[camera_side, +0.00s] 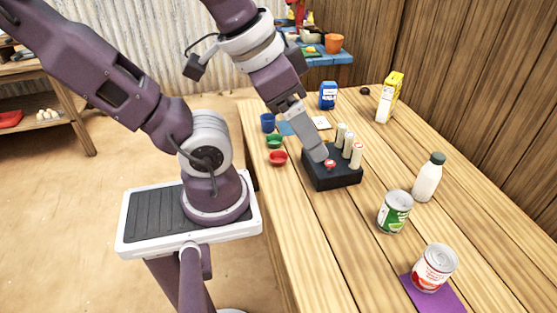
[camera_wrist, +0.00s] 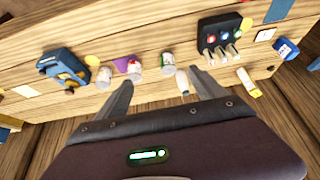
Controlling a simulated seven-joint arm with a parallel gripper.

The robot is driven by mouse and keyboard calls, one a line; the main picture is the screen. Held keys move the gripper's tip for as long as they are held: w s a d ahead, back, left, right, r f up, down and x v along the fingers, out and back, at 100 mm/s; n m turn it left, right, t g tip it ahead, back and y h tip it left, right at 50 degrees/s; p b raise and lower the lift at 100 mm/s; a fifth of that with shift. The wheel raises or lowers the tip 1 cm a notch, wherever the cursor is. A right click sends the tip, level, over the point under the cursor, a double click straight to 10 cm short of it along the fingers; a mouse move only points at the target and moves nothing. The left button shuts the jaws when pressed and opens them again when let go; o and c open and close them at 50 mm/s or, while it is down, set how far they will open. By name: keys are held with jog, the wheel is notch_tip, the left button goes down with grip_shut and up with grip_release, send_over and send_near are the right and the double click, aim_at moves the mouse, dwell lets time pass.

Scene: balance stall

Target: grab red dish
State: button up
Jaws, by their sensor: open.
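The red dish (camera_side: 278,158) is a small round bowl on the wooden table near its left edge in the side view. It stands just in front of a green dish (camera_side: 275,141) and a blue cup (camera_side: 268,122). I cannot make out the red dish in the wrist view. My gripper (camera_side: 319,153) appears to the right of the red dish in the side view, overlapping the black box, and is apart from the dish. In the wrist view my gripper (camera_wrist: 161,77) has its two fingers spread with nothing held between them.
A black box (camera_side: 332,179) with cream levers and a red button stands right of the dish. A green can (camera_side: 394,212), white bottle (camera_side: 428,178), red-and-white can (camera_side: 434,268) on a purple mat (camera_side: 452,300), and yellow carton (camera_side: 390,97) stand farther off. Table in front of the dish is clear.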

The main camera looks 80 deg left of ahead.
jog(key=w+a+f+m+g+y, duration=0.3)
jog(key=a+f+m+g+y, duration=0.7)
jog(key=a+f, duration=0.75)
jog(key=m+t+y, duration=0.4)
jog(key=m, duration=0.4)
send_near(276, 154)
jog(key=shift+d+r, duration=0.45)
jog(key=shift+d, duration=0.05)
jog(key=shift+s+a+f, duration=0.1)
jog(key=shift+a+f, duration=0.15)
jog(key=shift+a, duration=0.05)
jog(key=shift+h, duration=0.3)
jog(key=x, duration=0.6)
jog(key=shift+a, duration=0.25)
jog(key=c, duration=1.4)
